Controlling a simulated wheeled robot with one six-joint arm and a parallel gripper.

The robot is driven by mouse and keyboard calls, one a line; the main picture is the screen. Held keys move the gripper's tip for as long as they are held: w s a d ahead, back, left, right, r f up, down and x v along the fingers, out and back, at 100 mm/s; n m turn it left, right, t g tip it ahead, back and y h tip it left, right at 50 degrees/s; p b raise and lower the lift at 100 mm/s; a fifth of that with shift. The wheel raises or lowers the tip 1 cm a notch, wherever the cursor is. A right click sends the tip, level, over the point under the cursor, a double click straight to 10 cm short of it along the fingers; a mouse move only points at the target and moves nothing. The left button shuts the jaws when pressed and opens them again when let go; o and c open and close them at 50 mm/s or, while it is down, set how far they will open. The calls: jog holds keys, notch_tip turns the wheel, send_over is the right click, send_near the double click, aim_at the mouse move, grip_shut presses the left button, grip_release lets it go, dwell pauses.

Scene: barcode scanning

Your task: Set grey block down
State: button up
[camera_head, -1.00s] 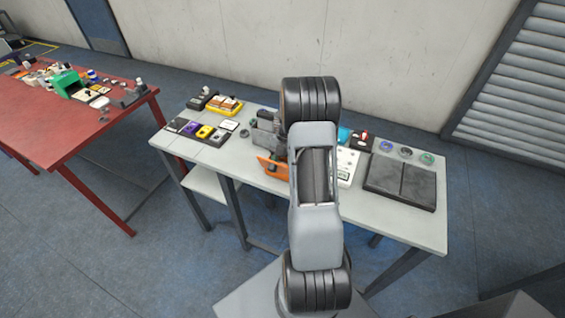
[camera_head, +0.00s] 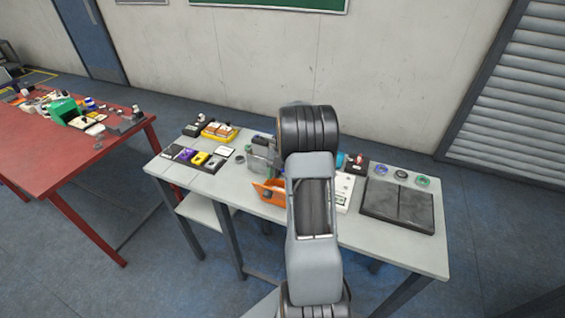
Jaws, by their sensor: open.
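My arm stands in the middle of the head view, and its links cover the centre of the grey table (camera_head: 365,250). My gripper is hidden behind the arm, so its fingers do not show. A row of small blocks lies at the table's left end: a dark one (camera_head: 171,151), a purple one (camera_head: 185,154), a yellow one (camera_head: 200,158) and a dark grey one (camera_head: 215,163) at the right end. The dark grey one may be the grey block; I cannot tell for sure.
An orange item (camera_head: 268,191) and a grey item (camera_head: 260,158) stand left of my arm. A yellow tray (camera_head: 220,132) is behind the row. A dark flat plate (camera_head: 398,206) and several small rings lie at right. A cluttered red table (camera_head: 60,160) stands left.

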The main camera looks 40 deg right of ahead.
jog(key=v, duration=0.6)
jog(key=a+r+m+h, duration=0.1)
jog(key=a+r+m, duration=0.4)
jog(key=a+r, duration=0.1)
jog(key=s+a+r+m+t+h, duration=0.2)
jog(key=s+a+m+t, duration=0.4)
jog(key=s+a+m, duration=0.8)
jog(key=a+m, duration=0.4)
jog(key=shift+s+m+h, duration=0.15)
jog(key=shift+m+h, duration=0.25)
jog(key=shift+r, duration=0.1)
jog(key=shift+c, duration=0.2)
